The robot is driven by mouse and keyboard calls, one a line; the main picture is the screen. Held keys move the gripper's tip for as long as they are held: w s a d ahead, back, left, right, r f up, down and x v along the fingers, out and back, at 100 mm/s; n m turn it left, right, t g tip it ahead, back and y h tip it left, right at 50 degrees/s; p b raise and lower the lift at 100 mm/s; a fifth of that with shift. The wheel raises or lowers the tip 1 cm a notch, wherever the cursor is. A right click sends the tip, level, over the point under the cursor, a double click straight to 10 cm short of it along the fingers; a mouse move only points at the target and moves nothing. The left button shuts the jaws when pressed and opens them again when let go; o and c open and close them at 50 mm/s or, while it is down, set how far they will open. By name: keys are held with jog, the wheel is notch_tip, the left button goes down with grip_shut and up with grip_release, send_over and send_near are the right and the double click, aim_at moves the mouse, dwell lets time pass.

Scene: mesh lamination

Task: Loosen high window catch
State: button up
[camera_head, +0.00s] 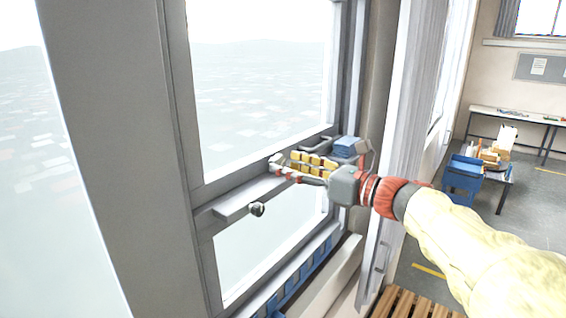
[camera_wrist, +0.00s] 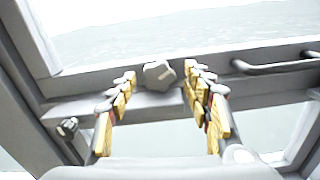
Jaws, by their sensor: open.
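A grey lobed knob (camera_wrist: 158,75), which looks like the window catch, sits on the grey window rail (camera_wrist: 150,105) in the wrist view. My gripper (camera_wrist: 160,82) is open, with its yellow-padded fingers to the left and right of the knob. I cannot tell whether either finger touches it. In the head view, my gripper (camera_head: 290,167) reaches from the right along the rail (camera_head: 235,202), and the lobed knob cannot be made out clearly there.
A small dark round knob (camera_head: 257,209) sticks out below the rail; it also shows in the wrist view (camera_wrist: 68,127). A grey bar handle (camera_wrist: 275,66) lies to the right. Blue bins (camera_head: 290,287) line the sill.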

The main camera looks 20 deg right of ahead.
jog(key=shift+x, duration=1.2)
jog(key=shift+c, duration=0.9)
jog(key=c, duration=1)
